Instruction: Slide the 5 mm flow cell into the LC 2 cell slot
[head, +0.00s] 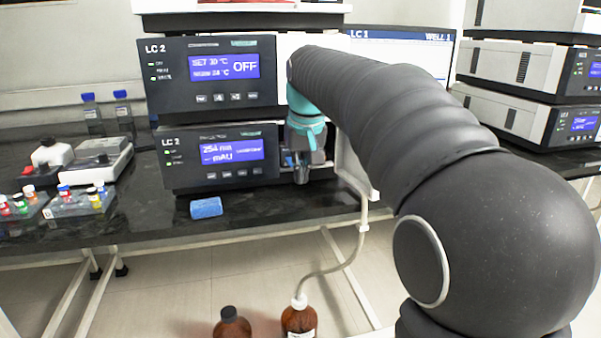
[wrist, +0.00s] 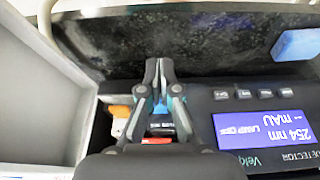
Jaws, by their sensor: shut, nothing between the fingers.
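The LC 2 detector (head: 220,155) is the lower unit of the left stack, its screen reading 254 nm. It also shows upside down in the wrist view (wrist: 215,105). My gripper (head: 301,178) is in front of the detector's right end. In the wrist view my gripper (wrist: 158,66) is shut and empty, its fingertips over the dark bench. Behind the fingers, an orange part (wrist: 120,112), a red part (wrist: 156,141) and a small dark labelled part (wrist: 161,126) show partly in a recess beside the display. I cannot tell which is the 5 mm flow cell; the slot is mostly covered.
A pale open panel (wrist: 40,90) stands left of my gripper in the wrist view. A blue block (head: 206,208) lies on the bench before the detector. Vial racks (head: 80,203) are at left. Tubing (head: 355,250) runs to a brown bottle (head: 298,320) on the floor.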

